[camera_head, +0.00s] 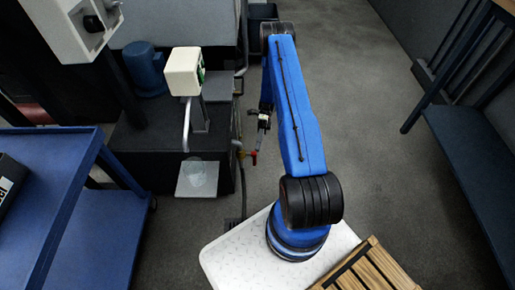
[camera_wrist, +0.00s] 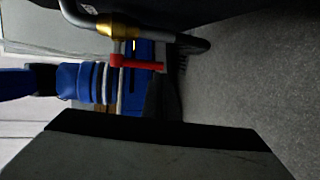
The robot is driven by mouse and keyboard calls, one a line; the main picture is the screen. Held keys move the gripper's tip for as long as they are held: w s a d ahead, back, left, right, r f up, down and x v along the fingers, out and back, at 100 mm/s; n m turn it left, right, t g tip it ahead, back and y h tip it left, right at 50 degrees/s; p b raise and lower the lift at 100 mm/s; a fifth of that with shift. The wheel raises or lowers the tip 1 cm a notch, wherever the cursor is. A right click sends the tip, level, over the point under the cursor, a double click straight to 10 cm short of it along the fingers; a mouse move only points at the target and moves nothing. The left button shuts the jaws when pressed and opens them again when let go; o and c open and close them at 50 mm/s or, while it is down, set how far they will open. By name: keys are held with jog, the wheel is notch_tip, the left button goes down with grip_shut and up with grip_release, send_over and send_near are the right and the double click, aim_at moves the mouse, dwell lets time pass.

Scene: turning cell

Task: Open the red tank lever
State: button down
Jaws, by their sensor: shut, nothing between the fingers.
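The red tank lever (camera_head: 253,156) is small in the head view, low at the right side of the dark tank (camera_head: 165,150). In the wrist view the red lever (camera_wrist: 136,63) is a short bar below a brass valve (camera_wrist: 118,30) on a grey pipe. My gripper (camera_head: 261,138) hangs just above and slightly right of the lever in the head view. It is shut and empty. I cannot tell whether its tips touch the lever. A large dark grey shape fills the bottom of the wrist view, and no fingertips can be made out there.
A cream box (camera_head: 183,72) on a post stands over the tank. A blue cart (camera_head: 75,215) stands left and a blue bench (camera_head: 470,150) right. Open floor (camera_head: 385,120) lies between my arm and the bench.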

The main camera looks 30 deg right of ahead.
jog(key=f+v, duration=0.2)
jog(key=v, duration=0.6)
jog(key=shift+w+d, duration=0.2)
jog(key=shift+d, duration=0.05)
